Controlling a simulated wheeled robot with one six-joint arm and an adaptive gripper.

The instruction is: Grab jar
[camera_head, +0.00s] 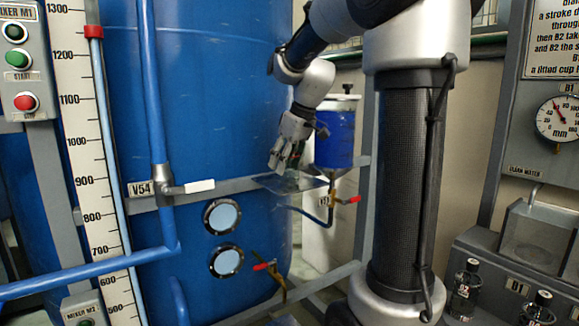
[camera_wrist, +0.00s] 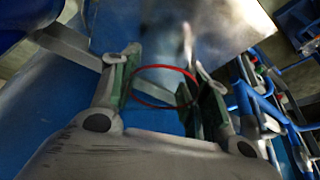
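My gripper (camera_head: 288,155) points down above a small grey shelf plate (camera_head: 292,184) in front of the big blue tank. In the wrist view its two fingers (camera_wrist: 163,97) stand apart, with green pads on their inner sides. A thin red ring (camera_wrist: 166,68) shows between the pads, its right end reaching the right pad. It looks like the rim or band of a clear jar, whose walls I cannot make out. I cannot tell whether the pads touch it. In the head view, the fingers hide most of what is between them.
A small blue vessel (camera_head: 335,137) with a red-handled valve (camera_head: 347,200) hangs just right of my gripper. The big blue tank (camera_head: 215,110) stands close behind. Dark bottles (camera_head: 466,280) stand on a ledge at the lower right, below a dial gauge (camera_head: 559,118).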

